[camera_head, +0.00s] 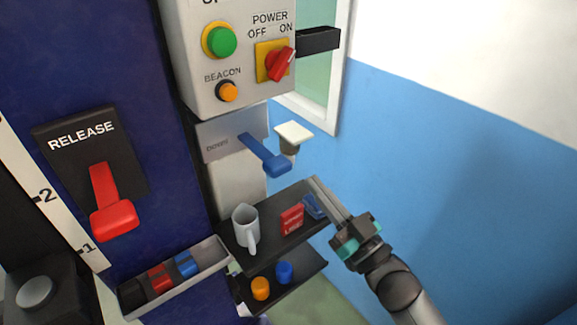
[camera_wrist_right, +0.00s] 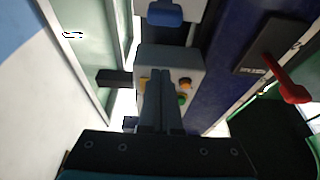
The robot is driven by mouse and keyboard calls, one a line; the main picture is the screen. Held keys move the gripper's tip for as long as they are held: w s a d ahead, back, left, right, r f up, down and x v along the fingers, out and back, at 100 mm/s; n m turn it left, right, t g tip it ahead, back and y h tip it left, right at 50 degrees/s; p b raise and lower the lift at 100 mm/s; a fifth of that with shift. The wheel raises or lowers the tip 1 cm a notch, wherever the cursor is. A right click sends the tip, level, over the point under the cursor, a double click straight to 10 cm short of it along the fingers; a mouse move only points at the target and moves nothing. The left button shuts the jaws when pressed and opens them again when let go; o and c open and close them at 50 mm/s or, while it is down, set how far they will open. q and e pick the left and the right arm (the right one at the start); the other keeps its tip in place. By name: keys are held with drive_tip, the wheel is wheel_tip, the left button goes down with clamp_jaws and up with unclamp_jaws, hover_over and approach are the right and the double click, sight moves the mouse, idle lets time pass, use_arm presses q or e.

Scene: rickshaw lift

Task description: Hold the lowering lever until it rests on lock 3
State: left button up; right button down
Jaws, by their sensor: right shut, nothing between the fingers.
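A blue handle, likely the same lever, shows at the top of the right wrist view (camera_wrist_right: 165,13). A red lever (camera_head: 110,205) hangs down on a black plate marked RELEASE, and shows at the right in the wrist view (camera_wrist_right: 285,82). My right gripper (camera_head: 315,184) is shut and empty, below and to the right of the blue lever, apart from it, over the shelf's right end in the picture. My left gripper is not in view.
The control box (camera_head: 230,75) has green and orange buttons and a red power switch. A shelf (camera_head: 265,252) holds a mug (camera_head: 245,228) and a red box (camera_head: 291,219). A tray (camera_head: 210,252) stands left of it. A scale (camera_head: 45,190) shows marks 1 and 2.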

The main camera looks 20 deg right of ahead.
drive_tip(key=x, duration=1)
drive_tip(key=shift+f+b, duration=0.3)
drive_tip(key=shift+f, duration=1.75)
